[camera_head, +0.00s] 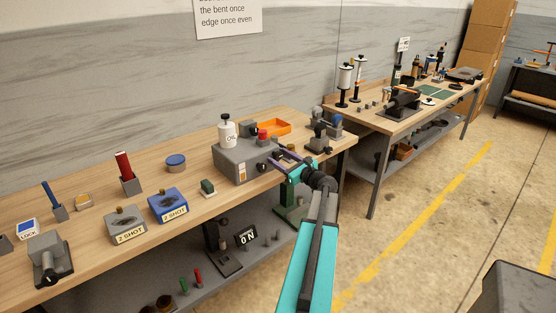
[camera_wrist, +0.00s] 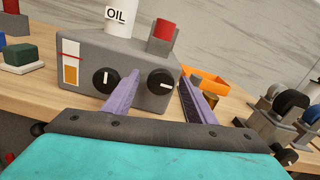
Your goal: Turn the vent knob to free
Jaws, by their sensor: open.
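A grey box (camera_head: 240,160) stands on the wooden bench; it also shows in the wrist view (camera_wrist: 135,60). Its front carries two black round knobs with white pointer lines. The left knob (camera_wrist: 105,81) has its line upright; the right knob (camera_wrist: 160,82) has its line about level. No label tells which is the vent knob. My gripper (camera_head: 284,163) is at the box's right front. In the wrist view my gripper (camera_wrist: 160,90) is open, its purple fingers pointing at the box, one on each side of the right knob. I cannot tell whether they touch it.
A white OIL bottle (camera_head: 227,132) and a red part (camera_wrist: 164,30) are on top of the box. An orange tray (camera_head: 272,127) lies behind it. Grey fixtures with dark round tops (camera_wrist: 290,108) stand to the right. A green block (camera_wrist: 20,57) is at left.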

